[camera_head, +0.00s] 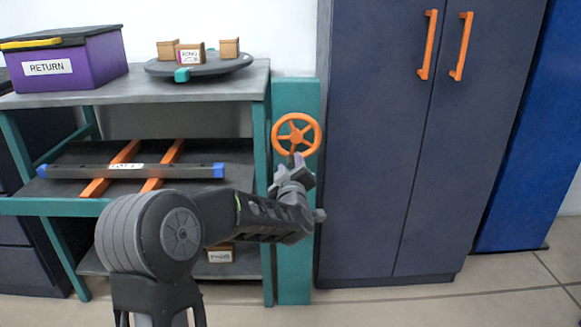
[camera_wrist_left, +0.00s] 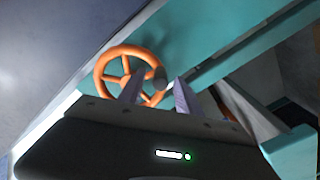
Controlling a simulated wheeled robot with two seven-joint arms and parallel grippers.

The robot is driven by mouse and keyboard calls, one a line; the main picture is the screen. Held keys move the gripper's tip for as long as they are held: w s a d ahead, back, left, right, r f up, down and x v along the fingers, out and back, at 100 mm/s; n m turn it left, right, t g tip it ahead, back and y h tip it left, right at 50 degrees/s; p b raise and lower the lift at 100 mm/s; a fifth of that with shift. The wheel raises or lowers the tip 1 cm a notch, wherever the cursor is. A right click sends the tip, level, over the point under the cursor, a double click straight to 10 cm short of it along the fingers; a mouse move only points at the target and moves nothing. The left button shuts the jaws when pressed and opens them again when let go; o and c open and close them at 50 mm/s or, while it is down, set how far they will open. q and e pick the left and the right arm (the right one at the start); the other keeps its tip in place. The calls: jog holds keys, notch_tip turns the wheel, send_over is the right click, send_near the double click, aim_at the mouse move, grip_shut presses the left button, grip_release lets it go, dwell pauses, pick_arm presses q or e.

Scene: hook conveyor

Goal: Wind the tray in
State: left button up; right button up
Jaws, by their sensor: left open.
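An orange spoked handwheel (camera_head: 296,134) is mounted on the teal post (camera_head: 295,220) at the right end of the shelf unit. My left gripper (camera_head: 293,163) is at the wheel's lower edge, with its jaws open. In the left wrist view the handwheel (camera_wrist_left: 130,78) shows beyond the fingers (camera_wrist_left: 158,95), and a dark knob (camera_wrist_left: 160,78) on its rim lies between the fingertips. I cannot tell whether the fingers touch it. A dark tray-like bar with blue ends (camera_head: 130,171) lies across two orange rails (camera_head: 162,165) on the middle shelf. My right gripper is not in view.
A purple RETURN box (camera_head: 68,68) and a round dark turntable (camera_head: 200,66) with several small brown boxes stand on the top shelf. A labelled box (camera_head: 221,253) sits low behind my arm. A dark cabinet (camera_head: 400,180) with orange handles stands close right of the post.

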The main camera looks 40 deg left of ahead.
pick_arm(q)
jog(key=shift+w+a, duration=0.45)
jog(key=shift+w, duration=0.1)
grip_shut()
dwell(1.1)
